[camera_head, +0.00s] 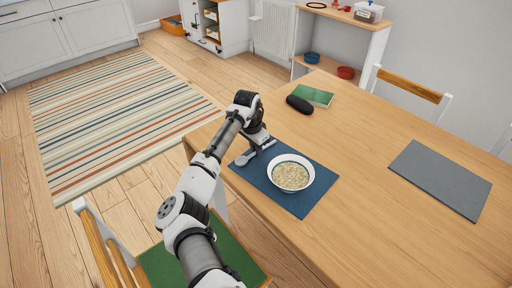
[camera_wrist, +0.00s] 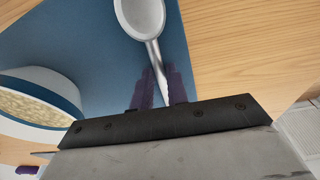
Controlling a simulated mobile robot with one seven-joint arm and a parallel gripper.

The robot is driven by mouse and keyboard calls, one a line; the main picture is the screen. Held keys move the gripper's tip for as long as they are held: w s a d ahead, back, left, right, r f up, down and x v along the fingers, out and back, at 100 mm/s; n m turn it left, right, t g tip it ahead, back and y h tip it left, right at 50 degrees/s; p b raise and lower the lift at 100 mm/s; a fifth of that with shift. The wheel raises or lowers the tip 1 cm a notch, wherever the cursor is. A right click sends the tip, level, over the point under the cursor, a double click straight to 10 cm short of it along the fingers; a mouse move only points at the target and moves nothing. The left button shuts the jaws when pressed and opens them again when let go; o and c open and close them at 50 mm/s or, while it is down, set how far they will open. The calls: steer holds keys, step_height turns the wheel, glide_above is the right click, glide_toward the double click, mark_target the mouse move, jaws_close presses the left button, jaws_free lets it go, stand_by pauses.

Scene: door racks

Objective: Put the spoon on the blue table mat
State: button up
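The blue table mat (camera_head: 300,206) lies on the wooden table near its left edge. The grey metal spoon (camera_head: 243,158) is at the mat's upper-left corner. In the wrist view the spoon's bowl (camera_wrist: 142,14) points away and its handle runs back to my gripper (camera_wrist: 163,86). My gripper also shows in the head view (camera_head: 267,146), low at the mat's upper edge. Its purple fingers sit close on both sides of the handle and appear shut on it. I cannot tell whether the spoon touches the mat.
A white bowl of cereal (camera_head: 291,174) stands on the mat, close to my gripper. A dark case (camera_head: 299,104) and a green book (camera_head: 313,95) lie farther back. A grey mat (camera_head: 441,179) lies at the right. The table between the mats is clear.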

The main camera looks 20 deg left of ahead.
mark_target(252, 154)
steer(key=o, duration=0.3)
steer(key=shift+r, duration=0.1)
step_height(252, 154, up, 12)
steer(key=s+a+b, duration=0.1)
steer(key=b, duration=0.1)
steer(key=shift+s+b, duration=0.35)
steer(key=shift+b, duration=0.05)
